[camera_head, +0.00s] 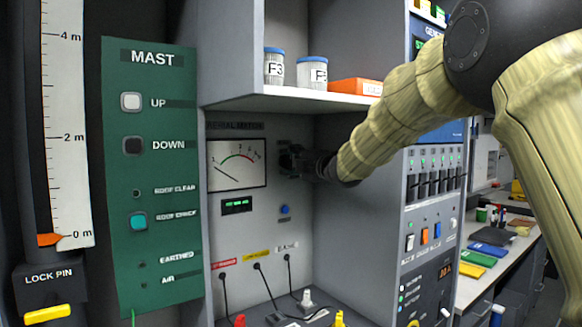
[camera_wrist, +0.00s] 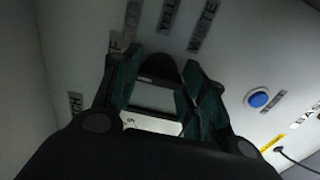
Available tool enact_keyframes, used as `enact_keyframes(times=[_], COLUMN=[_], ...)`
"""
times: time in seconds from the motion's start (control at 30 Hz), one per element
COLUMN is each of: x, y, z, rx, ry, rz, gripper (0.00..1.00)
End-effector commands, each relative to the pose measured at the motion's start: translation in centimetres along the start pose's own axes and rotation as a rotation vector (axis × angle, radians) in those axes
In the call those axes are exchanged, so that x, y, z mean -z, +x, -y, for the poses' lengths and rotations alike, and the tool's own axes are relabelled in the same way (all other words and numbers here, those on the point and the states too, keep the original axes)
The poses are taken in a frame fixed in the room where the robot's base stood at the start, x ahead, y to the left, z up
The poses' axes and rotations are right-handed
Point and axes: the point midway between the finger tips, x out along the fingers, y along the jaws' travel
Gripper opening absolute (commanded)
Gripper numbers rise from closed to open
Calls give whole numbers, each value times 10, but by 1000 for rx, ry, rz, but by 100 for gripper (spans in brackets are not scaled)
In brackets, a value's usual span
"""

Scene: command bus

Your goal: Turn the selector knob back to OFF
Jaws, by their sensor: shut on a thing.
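The selector knob (camera_wrist: 163,66) shows in the wrist view as a dark rounded shape between the fingertips of my gripper (camera_wrist: 160,82). My gripper is shut on it. Labels fan out around the knob: one ending in F, a shadowed one, YELLOW (camera_wrist: 170,14) and WHITE (camera_wrist: 203,26). I cannot tell which one the knob points to. In the head view my gripper (camera_head: 293,161) reaches the grey meter panel (camera_head: 220,265) just right of the dial, and hides the knob.
The meter dial (camera_head: 238,164) is left of my gripper. A blue button (camera_head: 285,210) sits below it, above plugged cables (camera_head: 268,285). A shelf (camera_head: 290,99) with jars (camera_head: 313,72) and an orange box (camera_head: 356,87) overhangs the panel. A switch bank (camera_head: 434,172) stands right.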

Motion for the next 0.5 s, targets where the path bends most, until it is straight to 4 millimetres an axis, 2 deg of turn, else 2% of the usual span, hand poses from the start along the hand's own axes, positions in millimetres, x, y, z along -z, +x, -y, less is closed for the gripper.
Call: enact_keyframes(times=[0.37,0.4,0.5], x=[0,0,0], y=[0,0,0], z=[2,2,2], rx=[3,3,2], ry=[-5,-5,-5], rz=[0,0,0], gripper=[19,46,64])
